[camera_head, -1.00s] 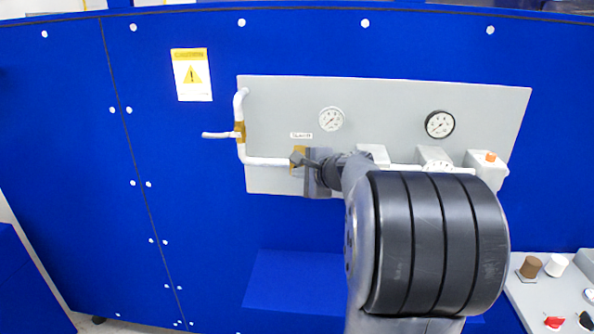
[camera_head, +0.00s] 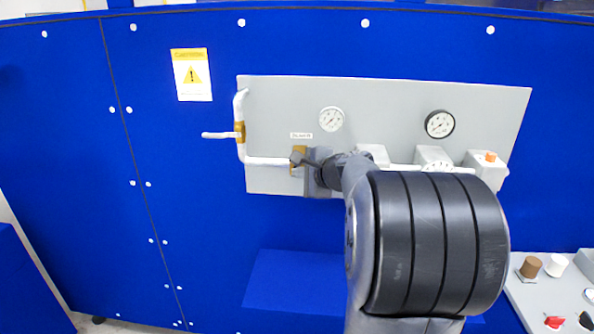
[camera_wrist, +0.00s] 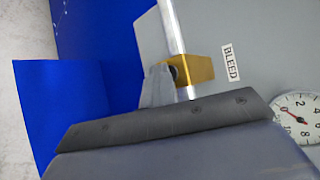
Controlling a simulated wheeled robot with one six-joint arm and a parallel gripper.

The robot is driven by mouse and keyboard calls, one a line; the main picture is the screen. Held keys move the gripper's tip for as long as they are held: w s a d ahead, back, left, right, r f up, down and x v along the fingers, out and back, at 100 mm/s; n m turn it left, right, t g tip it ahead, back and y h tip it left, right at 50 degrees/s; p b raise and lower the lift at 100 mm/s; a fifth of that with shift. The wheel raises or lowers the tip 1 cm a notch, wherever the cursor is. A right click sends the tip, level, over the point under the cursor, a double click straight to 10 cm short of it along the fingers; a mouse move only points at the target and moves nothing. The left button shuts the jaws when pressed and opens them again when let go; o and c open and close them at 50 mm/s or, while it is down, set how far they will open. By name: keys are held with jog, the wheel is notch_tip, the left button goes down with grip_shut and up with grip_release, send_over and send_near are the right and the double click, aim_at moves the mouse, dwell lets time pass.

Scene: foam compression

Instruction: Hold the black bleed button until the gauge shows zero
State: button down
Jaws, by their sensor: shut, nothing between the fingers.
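The black bleed button (camera_wrist: 174,72) is a small dark round on the brass valve block (camera_wrist: 197,69), partly hidden by my fingertip in the wrist view. My gripper (camera_wrist: 158,86) is shut and empty. Its tip lies right at the button and seems to touch it; how far the button is pressed I cannot tell. In the head view my gripper (camera_head: 298,158) covers most of the brass block. The BLEED label (camera_wrist: 231,63) is beside the block. The white-rimmed gauge (camera_head: 331,119) is above; it also shows in the wrist view (camera_wrist: 303,120), cut off, its red needle off a clear reading.
A grey panel (camera_head: 283,105) on the blue wall carries a white pipe (camera_head: 266,161) with a lever (camera_head: 219,135), and a black-rimmed gauge (camera_head: 440,124). A box with an orange button (camera_head: 490,157) is at right.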

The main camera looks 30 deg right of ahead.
jog(key=shift+s+a+f+b, duration=0.1)
jog(key=shift+s+a+b, duration=0.3)
jog(key=shift+s, duration=0.3)
jog(key=s+a, duration=0.1)
jog(key=s, duration=0.1)
jog(key=s+a+b, duration=0.1)
jog(key=s+a, duration=0.1)
dwell(0.5)
jog(key=shift+d, duration=0.1)
jog(key=shift+s+a+p, duration=0.2)
jog(key=shift+s+a, duration=0.4)
jog(key=shift+s, duration=0.25)
jog(key=shift+s+a+p, duration=0.15)
jog(key=shift+s+a, duration=0.4)
jog(key=shift+s, duration=0.25)
